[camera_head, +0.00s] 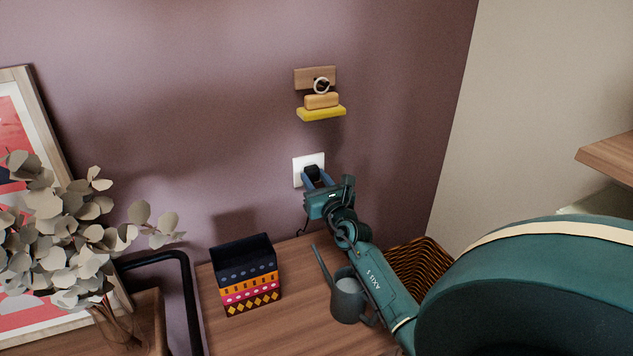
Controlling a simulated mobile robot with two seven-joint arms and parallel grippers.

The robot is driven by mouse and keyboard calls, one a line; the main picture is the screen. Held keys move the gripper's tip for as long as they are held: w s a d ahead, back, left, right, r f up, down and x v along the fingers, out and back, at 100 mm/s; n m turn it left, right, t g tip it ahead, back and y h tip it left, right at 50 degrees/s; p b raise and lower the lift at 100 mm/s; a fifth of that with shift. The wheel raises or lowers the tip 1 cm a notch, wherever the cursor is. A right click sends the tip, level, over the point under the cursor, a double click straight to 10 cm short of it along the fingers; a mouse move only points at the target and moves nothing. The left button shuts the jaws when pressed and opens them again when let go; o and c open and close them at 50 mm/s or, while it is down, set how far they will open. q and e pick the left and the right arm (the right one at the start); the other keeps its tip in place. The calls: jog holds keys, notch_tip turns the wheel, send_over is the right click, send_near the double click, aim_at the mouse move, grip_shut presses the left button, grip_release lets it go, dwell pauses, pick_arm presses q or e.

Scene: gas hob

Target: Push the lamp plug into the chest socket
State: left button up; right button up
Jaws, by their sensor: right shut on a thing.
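The chest socket is a white square plate (299,170) on the mauve wall, just above the wooden chest top (222,322). My right gripper (315,176) reaches up to it from the lower right and is shut on the dark lamp plug (311,171). The plug is in front of the socket's middle and covers part of it. I cannot tell whether its pins are in the socket or how deep. A thin black cord (303,222) hangs below the gripper. My left gripper is not in view.
A patterned box (249,285) and a grey watering can (347,298) stand on the chest top, the can close to my right forearm. A wicker basket (421,262) is behind the forearm. A wall hook with yellow sponge (321,113) hangs above the socket. Leafy branches (60,235) fill the left.

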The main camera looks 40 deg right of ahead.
jog(key=o, duration=1)
jog(key=shift+w, duration=0.1)
jog(key=v, duration=1.3)
